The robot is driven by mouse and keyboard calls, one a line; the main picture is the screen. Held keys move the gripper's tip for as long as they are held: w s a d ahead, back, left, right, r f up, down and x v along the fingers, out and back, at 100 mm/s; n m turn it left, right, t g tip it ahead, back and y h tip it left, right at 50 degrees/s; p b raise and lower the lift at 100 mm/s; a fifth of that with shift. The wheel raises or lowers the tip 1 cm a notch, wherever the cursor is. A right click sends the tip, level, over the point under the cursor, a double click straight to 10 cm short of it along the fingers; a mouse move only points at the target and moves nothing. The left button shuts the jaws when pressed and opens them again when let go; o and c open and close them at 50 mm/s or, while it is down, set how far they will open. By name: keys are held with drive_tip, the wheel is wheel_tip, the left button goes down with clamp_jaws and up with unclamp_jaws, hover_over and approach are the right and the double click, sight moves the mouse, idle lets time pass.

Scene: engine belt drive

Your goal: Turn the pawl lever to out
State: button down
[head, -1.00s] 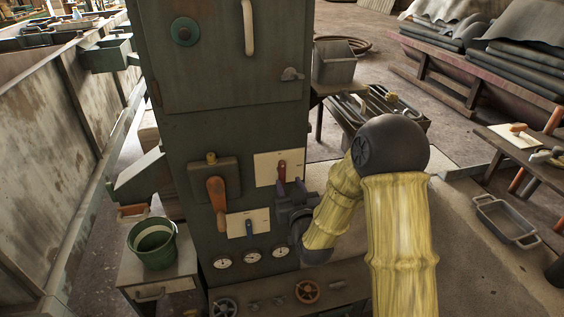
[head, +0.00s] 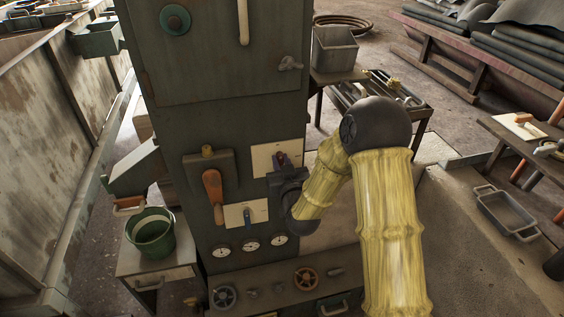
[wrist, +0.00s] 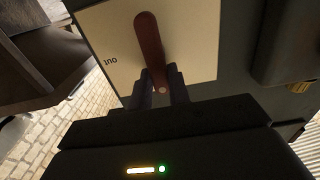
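A red lever (wrist: 149,48) stands on a cream plate (wrist: 95,45) in the wrist view. Dark lettering on the plate's left side looks like an upside-down "OUT". My gripper (wrist: 162,88) has one dark finger on each side of the lever's near end. I cannot tell whether the fingers touch it. In the head view the cream plate (head: 260,158) is on the front of the dark green cabinet. My gripper (head: 280,165) is in front of the plate's right part and hides much of the lever.
Left of and below the plate are an orange-handled lever (head: 212,190) and a second cream plate (head: 236,214) with a small blue lever (head: 248,214). Gauges (head: 251,245) and handwheels (head: 305,279) are lower down. A green bucket (head: 151,240) stands at the left.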

idle(0.4)
drive_tip(key=shift+w+d+f+m+b, duration=0.1)
drive_tip(key=shift+d+f+m+b, duration=0.3)
drive_tip(key=shift+m+b, duration=1.8)
drive_tip(key=shift+w+d+f+m+b, duration=0.15)
drive_tip(key=shift+d+f+m+b, duration=0.3)
drive_tip(key=shift+m, duration=3.35)
drive_tip(key=shift+w+d+f+m+b, duration=0.1)
drive_tip(key=shift+d+f+m+b, duration=0.2)
drive_tip(key=shift+m+b, duration=1.9)
drive_tip(key=shift+m+p, duration=0.8)
drive_tip(key=shift+m, duration=0.1)
drive_tip(key=c, duration=1.3)
unclamp_jaws()
